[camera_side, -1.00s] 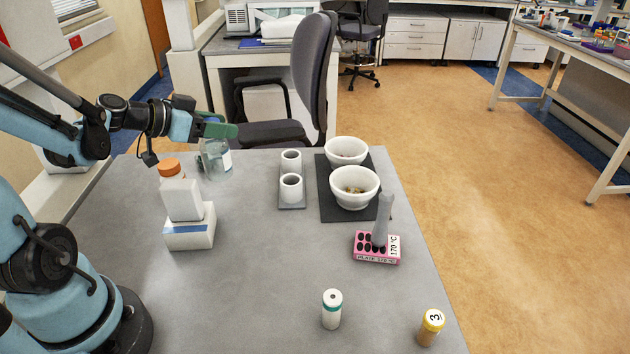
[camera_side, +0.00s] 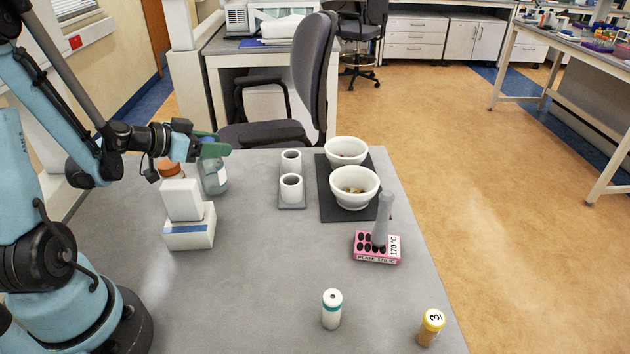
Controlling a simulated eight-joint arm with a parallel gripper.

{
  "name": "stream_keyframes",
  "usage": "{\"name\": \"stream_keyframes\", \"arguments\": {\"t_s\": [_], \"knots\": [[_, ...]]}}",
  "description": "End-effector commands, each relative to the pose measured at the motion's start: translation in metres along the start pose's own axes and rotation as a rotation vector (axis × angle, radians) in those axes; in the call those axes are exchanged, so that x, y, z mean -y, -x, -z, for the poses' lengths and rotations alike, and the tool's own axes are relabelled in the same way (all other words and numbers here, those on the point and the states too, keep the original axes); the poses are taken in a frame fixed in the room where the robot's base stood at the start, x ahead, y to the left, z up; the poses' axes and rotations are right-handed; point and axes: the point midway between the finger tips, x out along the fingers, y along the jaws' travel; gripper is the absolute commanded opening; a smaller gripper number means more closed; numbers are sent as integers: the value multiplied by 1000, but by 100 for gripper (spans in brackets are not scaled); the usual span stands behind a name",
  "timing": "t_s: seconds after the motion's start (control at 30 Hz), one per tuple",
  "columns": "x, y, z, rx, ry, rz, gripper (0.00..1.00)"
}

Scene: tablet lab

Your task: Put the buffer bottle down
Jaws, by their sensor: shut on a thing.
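My gripper (camera_side: 215,149), with green fingers, is shut on a clear bottle (camera_side: 214,176) at the back left of the table. I take this to be the buffer bottle; it has a pale label and a bit of blue shows at its top, between the fingers. The bottle is upright. I cannot tell whether its base touches the table or is slightly above it. The fingers hide most of its top.
A white box stack (camera_side: 185,217) stands in front, hiding most of an orange-capped bottle (camera_side: 169,168). Two white cups (camera_side: 291,188) and two bowls (camera_side: 354,188) stand right. A pink rack (camera_side: 376,247) and two vials (camera_side: 332,309) are nearer. The table's middle (camera_side: 270,260) is clear.

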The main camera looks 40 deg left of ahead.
Motion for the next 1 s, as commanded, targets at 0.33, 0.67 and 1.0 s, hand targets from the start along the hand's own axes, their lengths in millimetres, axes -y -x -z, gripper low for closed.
{"name": "stream_keyframes", "arguments": {"t_s": [0.33, 0.67, 1.0], "knots": [[0, -1, -2, -1, 1, 0, 0], [0, -2, -5, 0, 0, 0, 74], [0, -2, -4, 0, 0, 0, 74]]}}
